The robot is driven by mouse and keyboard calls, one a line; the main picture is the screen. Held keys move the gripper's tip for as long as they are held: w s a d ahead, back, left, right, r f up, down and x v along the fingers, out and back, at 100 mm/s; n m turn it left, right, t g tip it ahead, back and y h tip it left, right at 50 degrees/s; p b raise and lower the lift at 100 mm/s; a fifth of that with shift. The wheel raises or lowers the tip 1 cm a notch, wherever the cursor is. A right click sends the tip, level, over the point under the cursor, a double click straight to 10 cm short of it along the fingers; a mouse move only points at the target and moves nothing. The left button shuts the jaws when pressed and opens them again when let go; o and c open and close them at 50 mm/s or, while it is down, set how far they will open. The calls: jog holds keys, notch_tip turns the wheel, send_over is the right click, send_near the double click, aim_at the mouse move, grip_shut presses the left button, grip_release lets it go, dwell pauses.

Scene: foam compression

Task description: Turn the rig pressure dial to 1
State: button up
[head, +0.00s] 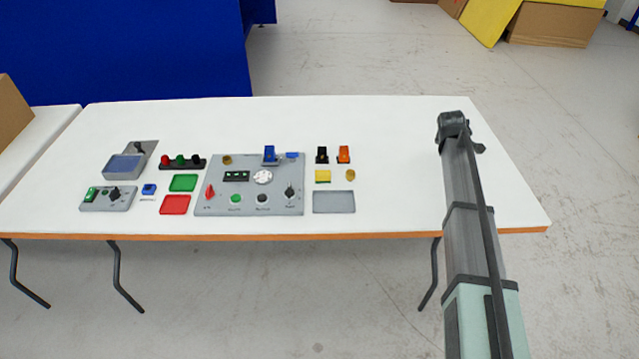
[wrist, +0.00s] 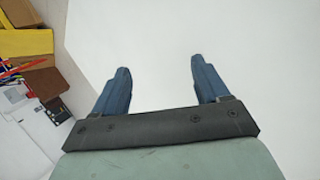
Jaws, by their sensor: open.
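A grey rig panel (head: 235,206) lies on the white table in the head view. It carries a red pointer knob (head: 210,191) at its left, a dark knob (head: 290,191) at its right and a round white dial (head: 263,177) in the middle. The labels are too small to read, so I cannot tell which one is the pressure dial. My gripper (wrist: 161,75) is open and empty, its two blue-grey fingers apart over a plain white surface. In the head view my arm's end is at the table's right side, well right of the panel.
A small grey box (head: 108,206) with a black knob is at the left. A green tray (head: 184,183), red tray (head: 175,205) and grey tray (head: 334,202) flank the panel. Small blocks stand right of the panel. The table (head: 400,180) is clear between them and my arm.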

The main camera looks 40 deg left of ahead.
jog(key=s+a+r+n+g, duration=0.1)
jog(key=s+a+r+g, duration=0.1)
jog(key=s+a, duration=0.75)
jog(key=s+a+r+n+g, duration=0.2)
jog(key=s+a, duration=0.7)
jog(key=s, duration=0.1)
notch_tip(320, 180, up, 6)
jog(key=f+n+g, duration=0.1)
jog(key=n+g, duration=0.2)
send_over(289, 188)
jog(key=shift+h, duration=0.3)
notch_tip(289, 188, down, 13)
jog(key=shift+r, duration=0.1)
jog(key=c, duration=1.1)
